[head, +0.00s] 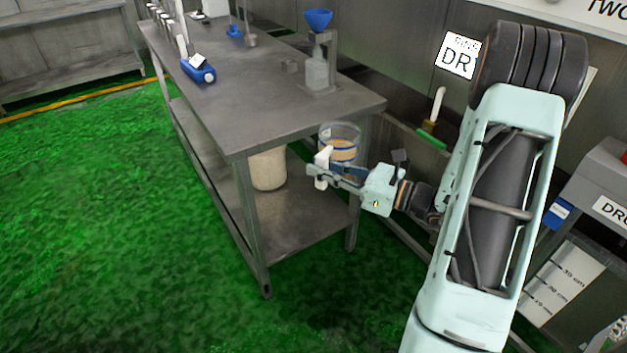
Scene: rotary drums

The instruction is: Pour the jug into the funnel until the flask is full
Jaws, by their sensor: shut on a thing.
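A clear jug (341,136) with blue bands and tan contents is in the middle of the head view, in front of the table's near right corner. My gripper (323,170) is shut on the jug at its near side, by a white part that looks like its handle. The jug looks about upright. The blue funnel (318,17) is held on a stand at the table's back right. The pale flask (317,72) stands below the funnel. The level in the flask is too small to tell.
The metal table (240,105) has a lower shelf holding a cream-coloured container (268,168). A blue bottle (199,70) lies at the table's left edge. Small items stand at the back. A labelled grey machine (596,180) is at the right. The green floor at left is clear.

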